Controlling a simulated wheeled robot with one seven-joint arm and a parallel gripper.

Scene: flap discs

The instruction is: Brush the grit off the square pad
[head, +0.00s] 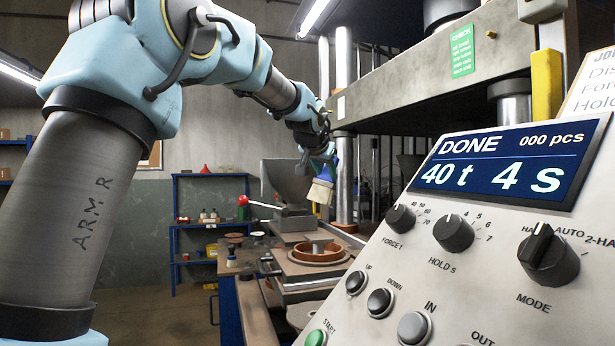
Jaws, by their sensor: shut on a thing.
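My gripper (325,154) is at the end of my arm, right of the picture's middle, small and partly dark. It is shut on a brush (321,190) with a blue upper part and pale bristles pointing down. The brush hangs above the work area, apart from the surfaces below it. Below is a square tan plate (291,266) with a round brown ring (318,256) on it. This may be the square pad, but I cannot tell for sure. Grit is too small to make out.
A large control panel (470,250) fills the right front; its display reads DONE, 40 t, 4 s. Press columns (345,180) stand behind the brush. A blue shelf (210,228) stands at the back left.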

